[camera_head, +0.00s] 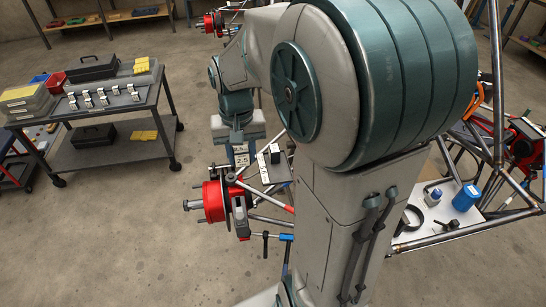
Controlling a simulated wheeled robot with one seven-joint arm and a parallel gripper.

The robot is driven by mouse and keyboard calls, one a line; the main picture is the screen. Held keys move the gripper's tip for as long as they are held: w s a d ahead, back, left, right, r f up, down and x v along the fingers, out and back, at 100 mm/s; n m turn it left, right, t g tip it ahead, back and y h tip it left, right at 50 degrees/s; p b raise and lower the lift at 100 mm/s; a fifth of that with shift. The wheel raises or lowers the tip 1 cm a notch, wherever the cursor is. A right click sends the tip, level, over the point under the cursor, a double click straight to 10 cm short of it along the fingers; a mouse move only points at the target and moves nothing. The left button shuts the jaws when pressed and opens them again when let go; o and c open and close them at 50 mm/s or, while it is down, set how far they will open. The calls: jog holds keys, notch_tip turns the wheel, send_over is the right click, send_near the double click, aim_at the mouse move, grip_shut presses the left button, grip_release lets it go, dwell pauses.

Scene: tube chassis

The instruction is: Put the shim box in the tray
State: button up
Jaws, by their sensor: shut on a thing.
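My gripper (239,144) points down over the chassis, left of my upper arm.
A red hub and brake (213,200) sits close below my gripper, with chassis tubes around it. A light panel (412,231) at right holds a blue container (466,198) and a black ring. A tool cart (110,118) stands at left; floor between is clear.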

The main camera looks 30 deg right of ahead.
jog(key=p, duration=0.1)
send_over(279, 175)
notch_tip(279, 175, down, 6)
jog(key=shift+a+r, duration=0.1)
jog(key=shift+a, duration=0.05)
jog(key=shift+f, duration=2.1)
jog(key=shift+f, duration=0.15)
jog(key=o, duration=1)
